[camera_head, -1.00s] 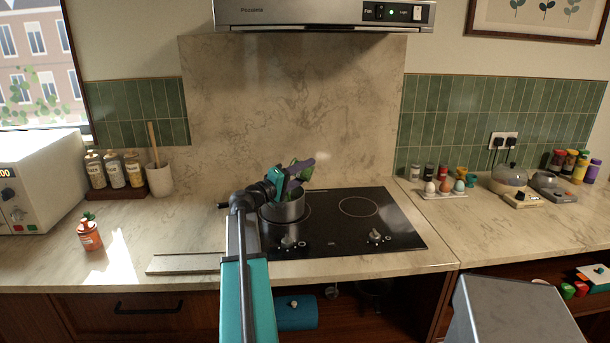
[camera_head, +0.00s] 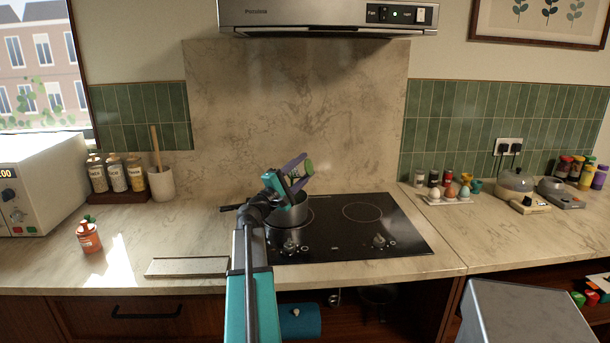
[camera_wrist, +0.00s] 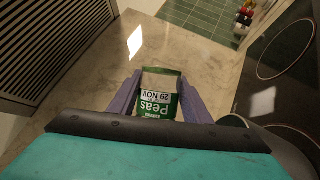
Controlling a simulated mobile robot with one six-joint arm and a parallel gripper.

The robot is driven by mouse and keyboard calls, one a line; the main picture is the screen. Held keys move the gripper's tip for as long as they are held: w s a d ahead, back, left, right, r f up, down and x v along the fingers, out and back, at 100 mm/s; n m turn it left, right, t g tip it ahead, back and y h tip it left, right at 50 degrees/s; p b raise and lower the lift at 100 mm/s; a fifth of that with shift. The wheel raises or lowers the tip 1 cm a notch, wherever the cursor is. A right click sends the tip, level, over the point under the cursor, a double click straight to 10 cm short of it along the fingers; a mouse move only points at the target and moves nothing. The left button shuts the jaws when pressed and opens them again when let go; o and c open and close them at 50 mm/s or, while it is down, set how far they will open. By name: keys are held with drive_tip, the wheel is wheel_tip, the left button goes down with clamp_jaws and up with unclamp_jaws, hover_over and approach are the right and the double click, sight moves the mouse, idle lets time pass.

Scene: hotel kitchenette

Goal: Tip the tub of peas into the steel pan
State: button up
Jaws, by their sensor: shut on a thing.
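The green tub of peas (camera_wrist: 158,103) is between the purple fingers of my gripper (camera_wrist: 160,100) in the wrist view, its "Peas 29 NOV" label upside down in the picture. In the head view my gripper (camera_head: 299,170) is shut on the tub, tilted, just above the steel pan (camera_head: 289,213). The tub is mostly hidden there by the fingers and wrist. The pan stands on the left of the black hob, partly covered by my arm. A curved edge with green inside (camera_wrist: 233,121) shows right of the fingers in the wrist view; what is in the pan is unclear.
The hob (camera_head: 350,235) has a free ring at right. A flat board (camera_head: 187,267) lies at the counter's front edge, and an orange jar (camera_head: 88,237) stands at left. The range hood (camera_head: 330,18) hangs above. Eggs (camera_head: 449,192) stand right of the hob.

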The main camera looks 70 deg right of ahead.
drive_tip(key=shift+w+r+n+t+h+b, duration=0.2)
drive_tip(key=shift+w+n+t+h, duration=0.1)
drive_tip(key=shift+n, duration=0.55)
drive_tip(key=shift+w+r+n+t+h+b, duration=0.2)
drive_tip(key=shift+n+t+h, duration=0.1)
drive_tip(key=shift+n, duration=0.55)
